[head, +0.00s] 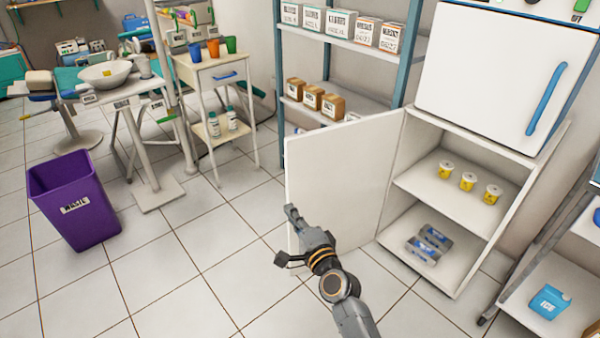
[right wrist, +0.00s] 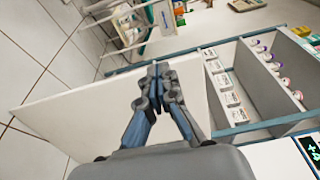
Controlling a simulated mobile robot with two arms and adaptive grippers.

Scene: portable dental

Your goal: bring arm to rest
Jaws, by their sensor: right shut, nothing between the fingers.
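My right arm comes up from the bottom of the head view. Its gripper (head: 291,215) is in front of the lower part of the open white cabinet door (head: 340,180). In the right wrist view my right gripper (right wrist: 157,72) has its fingertips together, with nothing between them. The white door (right wrist: 85,110) lies behind the fingers there. I cannot tell whether the gripper touches the door. My left gripper is in neither view.
The open cabinet (head: 410,185) holds yellow-labelled jars (head: 468,181) and grey boxes (head: 428,243). A shelf rack (head: 345,45) stands behind the door. A purple waste bin (head: 75,200) and a small trolley (head: 222,75) are at left. The tiled floor (head: 190,255) between is clear.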

